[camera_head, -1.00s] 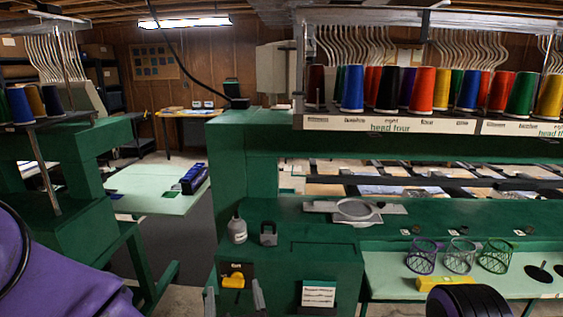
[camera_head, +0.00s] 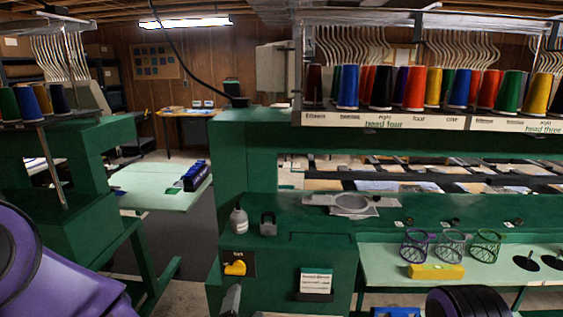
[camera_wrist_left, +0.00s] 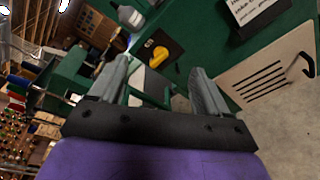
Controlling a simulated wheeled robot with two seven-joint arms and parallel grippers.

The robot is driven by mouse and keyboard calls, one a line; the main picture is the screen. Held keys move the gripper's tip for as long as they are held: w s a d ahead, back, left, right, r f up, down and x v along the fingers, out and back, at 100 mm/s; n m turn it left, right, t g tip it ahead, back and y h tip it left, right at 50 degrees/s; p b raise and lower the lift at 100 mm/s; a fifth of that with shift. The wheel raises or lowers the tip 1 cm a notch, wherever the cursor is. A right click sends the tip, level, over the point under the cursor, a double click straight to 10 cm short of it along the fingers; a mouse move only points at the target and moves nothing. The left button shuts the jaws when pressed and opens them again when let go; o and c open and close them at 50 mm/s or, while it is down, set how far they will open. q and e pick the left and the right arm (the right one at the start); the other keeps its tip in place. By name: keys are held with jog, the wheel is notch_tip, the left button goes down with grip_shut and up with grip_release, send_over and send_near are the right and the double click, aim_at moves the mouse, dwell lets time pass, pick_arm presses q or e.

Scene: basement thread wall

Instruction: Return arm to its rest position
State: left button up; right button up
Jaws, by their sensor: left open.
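My left gripper (camera_head: 231,299) shows only as a grey finger at the bottom of the head view, in front of the green machine cabinet. In the left wrist view its two grey fingers (camera_wrist_left: 162,85) are spread apart with nothing between them. The purple arm at the lower left of the head view is mine. My right gripper is not seen. A dark ribbed part at the lower right of the head view looks like part of my own body.
A green embroidery machine (camera_head: 300,250) stands ahead, with a yellow switch (camera_head: 235,268), a grey bottle (camera_head: 239,220) and a padlock (camera_head: 268,224). Wire cups (camera_head: 451,247) and a yellow block (camera_head: 436,271) are on the pale shelf at right. Floor shows at left.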

pick_arm(q)
jog(key=s+a+f+m+g, duration=0.25)
jog(key=f+m, duration=0.25)
jog(key=f, duration=0.3)
jog(key=s+a+f+m+g, duration=0.2)
jog(key=a+f+m, duration=0.25)
jog(key=f, duration=0.25)
jog(key=s+a+f+m+g, duration=0.3)
jog(key=f+m, duration=0.2)
jog(key=f, duration=0.3)
jog(key=s+a+f+m+g+y, duration=0.1)
jog(key=s+a+f+g, duration=0.1)
jog(key=s+a+f, duration=0.3)
jog(key=s+a+f+m+g+y+b, duration=0.1)
jog(key=s+a+f+m+g+y, duration=0.1)
jog(key=s+a+f, duration=0.4)
jog(key=s+a+g, duration=0.1)
jog(key=s+a, duration=0.1)
jog(key=s, duration=0.3)
jog(key=shift+s, duration=0.2)
jog(key=shift+a+g, duration=0.1)
jog(key=shift+g, duration=0.15)
